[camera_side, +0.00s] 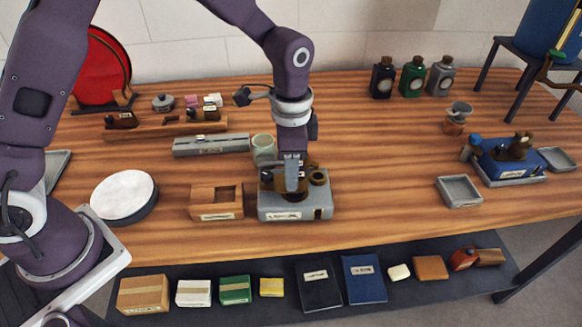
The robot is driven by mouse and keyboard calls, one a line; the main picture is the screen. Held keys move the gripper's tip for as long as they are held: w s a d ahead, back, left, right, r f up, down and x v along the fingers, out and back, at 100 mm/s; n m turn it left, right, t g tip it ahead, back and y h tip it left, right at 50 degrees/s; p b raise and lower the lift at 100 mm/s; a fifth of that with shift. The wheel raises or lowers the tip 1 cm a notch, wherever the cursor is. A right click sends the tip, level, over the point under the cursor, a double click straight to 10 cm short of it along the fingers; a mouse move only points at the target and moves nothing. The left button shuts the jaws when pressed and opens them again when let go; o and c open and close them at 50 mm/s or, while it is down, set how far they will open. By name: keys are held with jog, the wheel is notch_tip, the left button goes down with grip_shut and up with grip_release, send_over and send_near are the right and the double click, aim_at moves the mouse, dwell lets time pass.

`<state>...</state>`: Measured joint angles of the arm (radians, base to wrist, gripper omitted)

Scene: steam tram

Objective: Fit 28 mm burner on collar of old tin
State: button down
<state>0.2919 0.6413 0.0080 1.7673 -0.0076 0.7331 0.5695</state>
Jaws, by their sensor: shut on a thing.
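My gripper (292,186) points straight down over a grey labelled block (295,214) near the front middle of the table. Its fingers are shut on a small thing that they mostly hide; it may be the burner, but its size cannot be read. Brass-brown parts show around the fingertips on top of the block, with a dark round shape below them. I cannot tell whether the held thing touches what is under it. The old tin and its collar cannot be picked out for certain.
A round white-topped pad (125,194) is further left. A grey tray (459,191) and a blue device (508,160) stand right. The table between block and tray is clear.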

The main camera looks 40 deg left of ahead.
jog(key=shift+f, duration=0.15)
dwell(0.4)
jog(key=shift+f, duration=0.45)
jog(key=shift+f, duration=0.15)
jog(key=shift+f, duration=0.25)
dwell(0.8)
jog(key=c, duration=0.8)
grip_release()
notch_tip(320, 180, up, 7)
jog(key=shift+r, duration=0.1)
